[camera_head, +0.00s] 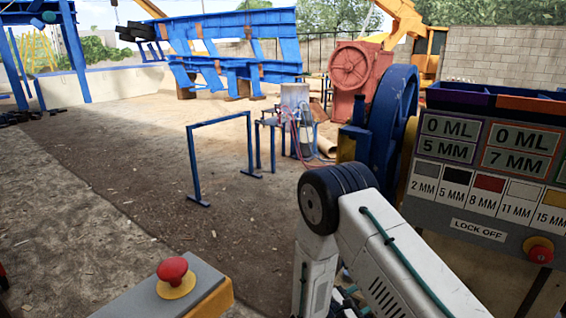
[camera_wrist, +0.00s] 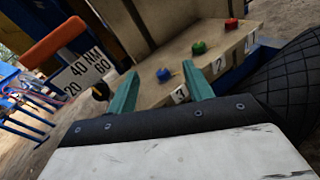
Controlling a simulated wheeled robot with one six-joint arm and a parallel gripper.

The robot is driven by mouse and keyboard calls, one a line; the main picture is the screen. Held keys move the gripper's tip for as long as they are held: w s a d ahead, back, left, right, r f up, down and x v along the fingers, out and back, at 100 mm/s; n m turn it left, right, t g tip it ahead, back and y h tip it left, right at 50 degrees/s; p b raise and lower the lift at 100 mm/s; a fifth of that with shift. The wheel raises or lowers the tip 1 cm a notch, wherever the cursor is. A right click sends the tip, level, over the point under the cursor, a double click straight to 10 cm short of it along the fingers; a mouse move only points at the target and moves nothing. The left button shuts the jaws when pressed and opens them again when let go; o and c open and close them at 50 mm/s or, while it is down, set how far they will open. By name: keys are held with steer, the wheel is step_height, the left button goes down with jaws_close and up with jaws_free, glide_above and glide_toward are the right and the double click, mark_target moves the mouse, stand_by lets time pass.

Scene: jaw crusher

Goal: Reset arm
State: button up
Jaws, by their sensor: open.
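My arm (camera_head: 385,250) shows in the head view at the lower right, bent at a dark-banded joint, in front of the control panel. My gripper is out of sight in the head view. In the wrist view my gripper (camera_wrist: 160,88) has two green fingers spread apart with nothing between them. Beyond the fingertips is a beige panel (camera_wrist: 160,58) with a blue button (camera_wrist: 163,74), a green button (camera_wrist: 199,47) and a red button (camera_wrist: 231,24), above labels numbered 1, 2 and 3.
A panel (camera_head: 478,226) with ML and MM labels and a red lock-off knob (camera_head: 540,250) stands at the right. A red emergency button (camera_head: 174,270) sits on a box at lower left. A blue rail (camera_head: 218,122) stands on the dirt. A torque-marked plate (camera_wrist: 85,70) stands left of my fingers.

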steer(key=s+d+r+m+g, duration=0.2)
steer(key=s+r+m+g, duration=0.2)
steer(key=r, duration=0.2)
steer(key=s+d+r+m+g, duration=0.3)
steer(key=s+r+g, duration=0.1)
steer(key=r, duration=0.2)
steer(key=s+a+r+m+y, duration=0.1)
steer(key=s+r+m+y, duration=0.6)
steer(key=s+r, duration=0.6)
steer(key=s+a+r+m+t+y, duration=0.1)
steer(key=s+a+r+m+y, duration=0.1)
steer(key=s+r+m+y, duration=0.5)
steer(key=s+r, duration=0.6)
steer(key=shift+s+r+y, duration=0.15)
steer(key=shift+y, duration=0.15)
